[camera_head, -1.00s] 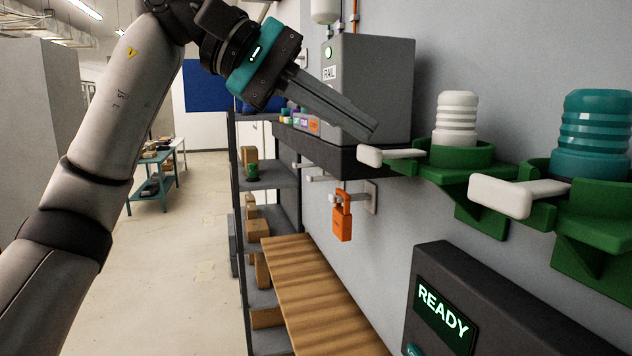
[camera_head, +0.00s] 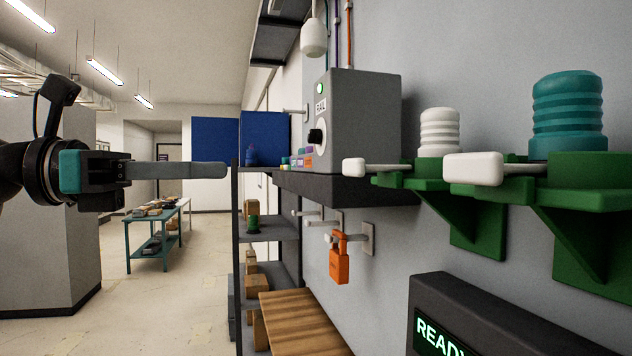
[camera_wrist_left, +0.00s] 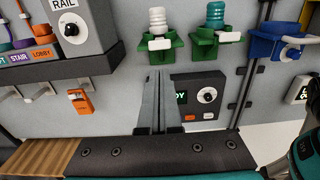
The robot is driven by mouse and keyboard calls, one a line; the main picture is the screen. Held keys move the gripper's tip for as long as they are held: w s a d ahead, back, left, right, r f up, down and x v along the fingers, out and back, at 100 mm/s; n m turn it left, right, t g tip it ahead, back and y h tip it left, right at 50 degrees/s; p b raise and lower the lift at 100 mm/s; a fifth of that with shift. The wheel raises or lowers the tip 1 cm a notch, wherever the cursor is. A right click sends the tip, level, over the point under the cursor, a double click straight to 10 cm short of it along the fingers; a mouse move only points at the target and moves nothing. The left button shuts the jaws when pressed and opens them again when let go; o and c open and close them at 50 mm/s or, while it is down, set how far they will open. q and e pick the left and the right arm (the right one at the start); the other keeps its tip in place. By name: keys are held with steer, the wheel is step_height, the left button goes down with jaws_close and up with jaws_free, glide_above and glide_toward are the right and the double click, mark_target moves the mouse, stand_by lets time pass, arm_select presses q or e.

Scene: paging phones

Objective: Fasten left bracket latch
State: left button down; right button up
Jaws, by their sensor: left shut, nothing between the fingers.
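The left green bracket (camera_head: 478,228) is fixed to the wall and holds a white ribbed cylinder (camera_head: 440,130). Its white latch handle (camera_head: 354,167) sticks out to the left; it also shows in the wrist view (camera_wrist_left: 159,44). The green bracket to its right (camera_head: 594,255) holds a teal ribbed cylinder (camera_head: 568,115) and has a similar white handle (camera_head: 473,168). My left gripper (camera_head: 226,170) is shut and empty, level with the handles but well to their left, touching nothing. Its fingertips (camera_wrist_left: 158,72) show below the left bracket in the wrist view. My right gripper is not seen.
A grey RAIL box (camera_head: 350,125) stands on a dark shelf left of the brackets. An orange padlock (camera_head: 339,263) hangs below. A dark panel (camera_head: 490,310) sits under the brackets. A blue bracket (camera_wrist_left: 278,46) is further right.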

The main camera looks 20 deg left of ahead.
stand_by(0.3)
arm_select(q)
steer(key=p, duration=0.7)
glide_toward(349, 169)
steer(key=x, duration=0.6)
steer(key=shift+r, duration=0.1)
steer(key=shift+w+d, duration=0.25)
steer(key=shift+d, duration=0.05)
steer(key=shift+d, duration=0.1)
